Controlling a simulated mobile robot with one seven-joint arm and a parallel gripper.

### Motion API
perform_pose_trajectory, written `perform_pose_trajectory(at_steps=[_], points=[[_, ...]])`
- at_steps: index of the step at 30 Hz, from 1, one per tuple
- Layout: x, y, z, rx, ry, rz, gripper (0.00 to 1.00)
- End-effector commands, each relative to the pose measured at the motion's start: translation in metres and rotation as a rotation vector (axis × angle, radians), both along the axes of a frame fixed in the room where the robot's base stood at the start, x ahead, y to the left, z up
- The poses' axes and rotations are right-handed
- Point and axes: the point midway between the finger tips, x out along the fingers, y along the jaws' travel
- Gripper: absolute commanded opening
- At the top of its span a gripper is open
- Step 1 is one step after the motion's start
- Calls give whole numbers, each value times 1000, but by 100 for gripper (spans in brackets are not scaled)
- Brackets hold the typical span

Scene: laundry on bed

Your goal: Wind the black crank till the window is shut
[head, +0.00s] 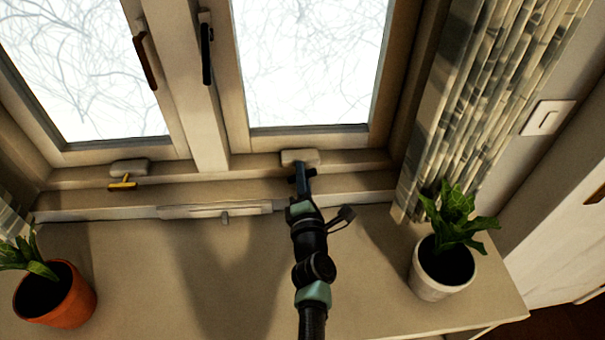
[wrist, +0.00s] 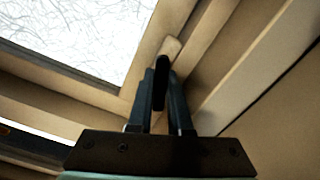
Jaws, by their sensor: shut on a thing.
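The black crank (wrist: 160,88) stands out from a beige housing (head: 299,157) on the sill frame below the right window sash (head: 310,70). My gripper (head: 301,178) reaches up to it from below in the head view. In the wrist view, my gripper (wrist: 168,95) has its two fingers on either side of the crank's dark end, shut on it. In the head view the fingers largely hide the crank. I cannot tell from these frames how far the right sash stands open.
A yellow crank (head: 122,184) sits under the left sash. Window handles, one brown (head: 145,62) and one black (head: 206,52), are higher up. A white-potted plant (head: 445,275) and curtain (head: 475,100) are right of my arm; an orange pot (head: 62,300) stands far left.

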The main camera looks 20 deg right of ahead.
Motion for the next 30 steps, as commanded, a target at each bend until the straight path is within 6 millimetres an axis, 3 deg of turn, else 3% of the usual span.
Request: perform_pose_trajectory(at_steps=[9, 10, 14, 24, 30], points=[[0, 0, 0, 0, 0, 0, 0], [0, 0, 0, 0, 0, 0, 23], [0, 0, 0, -1, 0, 0, 46], [-1, 0, 0, -1, 1, 0, 48], [-18, 6, -1, -3, 2, 2, 48]])
